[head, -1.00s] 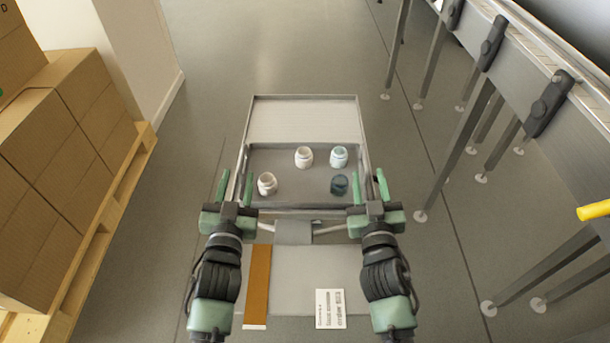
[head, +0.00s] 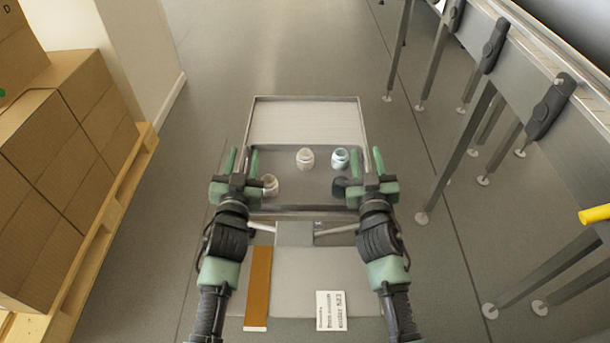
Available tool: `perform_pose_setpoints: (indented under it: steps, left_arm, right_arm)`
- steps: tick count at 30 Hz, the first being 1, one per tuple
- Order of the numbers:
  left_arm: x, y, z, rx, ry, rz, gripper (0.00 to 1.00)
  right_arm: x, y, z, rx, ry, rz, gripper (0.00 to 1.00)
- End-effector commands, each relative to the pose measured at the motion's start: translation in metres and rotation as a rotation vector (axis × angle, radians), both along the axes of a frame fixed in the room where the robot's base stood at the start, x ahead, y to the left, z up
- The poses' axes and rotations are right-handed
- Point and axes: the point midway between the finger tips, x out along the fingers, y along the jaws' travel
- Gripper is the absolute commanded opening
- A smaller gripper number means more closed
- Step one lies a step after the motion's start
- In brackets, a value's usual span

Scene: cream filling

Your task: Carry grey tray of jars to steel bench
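The grey tray (head: 300,191) lies level in front of me on a low steel trolley or stand. Two pale jars (head: 305,159) (head: 340,159) stand near its middle. Another pale jar (head: 270,186) and a dark bluish jar (head: 339,187) stand closer to me, partly hidden by my grippers. My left gripper (head: 242,160) is at the tray's left side, fingers apart. My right gripper (head: 372,160) is at its right side, fingers slightly apart. I cannot tell whether either touches the tray wall. The steel bench cannot be clearly identified.
A long steel structure on legs (head: 470,130) runs along the right, with a yellow part (head: 594,213) at the edge. Cardboard boxes (head: 60,150) stand on a wooden pallet (head: 125,200) at left. The floor beyond the trolley (head: 306,121) is clear.

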Motion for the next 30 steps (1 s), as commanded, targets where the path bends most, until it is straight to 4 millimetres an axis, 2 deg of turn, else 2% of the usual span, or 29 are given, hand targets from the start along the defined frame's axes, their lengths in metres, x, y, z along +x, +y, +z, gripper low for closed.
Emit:
perform_pose_setpoints:
  steps: [8, 12, 30]
  left_arm:
    - [0.0009, 0.0000, -0.0001, 0.000, 0.000, 0.000, 0.37]
    - [0.0008, 0.0000, -0.0001, 0.000, 0.000, 0.000, 0.00]
    - [0.0007, 0.0006, -0.0002, 0.002, 0.001, 0.001, 0.00]
  right_arm:
    - [0.0009, -0.0003, -0.0002, 0.000, 0.000, 0.000, 0.38]
    - [0.0008, -0.0002, -0.0002, 0.000, 0.000, 0.000, 0.00]
    - [0.0007, -0.0007, -0.0001, -0.002, 0.000, -0.001, 0.00]
